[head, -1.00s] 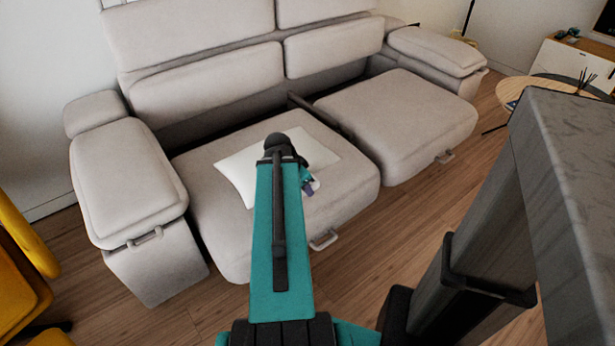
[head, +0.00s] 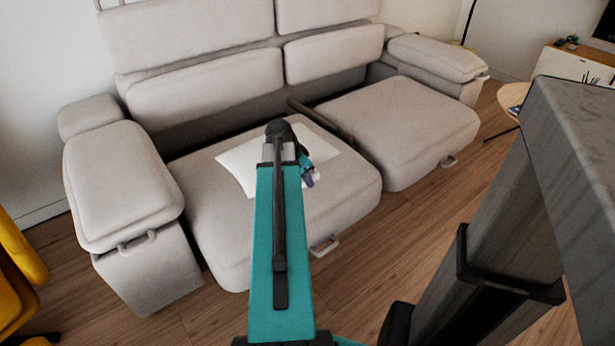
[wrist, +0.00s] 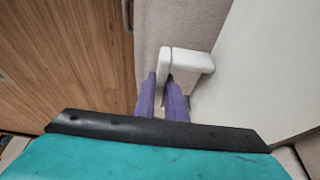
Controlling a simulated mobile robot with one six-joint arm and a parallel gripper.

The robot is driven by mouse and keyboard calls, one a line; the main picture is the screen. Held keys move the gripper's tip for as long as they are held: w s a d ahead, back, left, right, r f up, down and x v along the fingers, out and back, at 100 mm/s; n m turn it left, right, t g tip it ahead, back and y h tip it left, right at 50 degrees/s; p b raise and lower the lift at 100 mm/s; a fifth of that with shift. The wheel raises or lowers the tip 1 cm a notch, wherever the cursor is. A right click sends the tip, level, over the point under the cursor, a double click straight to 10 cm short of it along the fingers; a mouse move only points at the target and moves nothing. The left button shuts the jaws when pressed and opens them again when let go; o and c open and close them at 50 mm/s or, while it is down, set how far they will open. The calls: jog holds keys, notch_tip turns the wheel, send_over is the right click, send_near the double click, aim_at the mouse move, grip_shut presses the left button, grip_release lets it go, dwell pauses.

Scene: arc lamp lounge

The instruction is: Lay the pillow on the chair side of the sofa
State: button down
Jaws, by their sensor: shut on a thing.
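The white pillow (head: 240,165) is over the left seat of the grey sofa (head: 200,225), the side nearer the yellow chair (head: 18,265). It looks flat, and my arm covers its middle. I cannot tell whether it rests fully on the seat. My gripper (head: 313,178) is at the pillow's front right part. The pillow (wrist: 270,75) fills the right side there. My gripper is shut on the pillow, though the gripped spot is not clear.
The sofa's left armrest (head: 115,180) stands beside the seat. A dark gap separates the left seat from the right seat (head: 400,125), which is bare. Backrests rise behind. A small round table (head: 512,97) stands at the right. Wooden floor (head: 455,215) is clear in front.

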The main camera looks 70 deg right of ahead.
jog(key=shift+w+d+f+b, duration=0.15)
jog(key=shift+w+d, duration=0.2)
jog(key=shift+d, duration=0.75)
jog(key=shift+w+d+f+b, duration=0.15)
jog(key=shift+w+d, duration=0.2)
jog(key=shift+d, duration=0.7)
jog(key=shift+w+d+b, duration=0.15)
jog(key=shift+w+d, duration=0.2)
jog(key=shift+d, duration=0.75)
jog(key=shift+f+b, duration=0.55)
jog(key=shift+f, duration=1.35)
jog(key=c, duration=1.8)
grip_release()
jog(key=p+v, duration=0.2)
jog(key=v, duration=1)
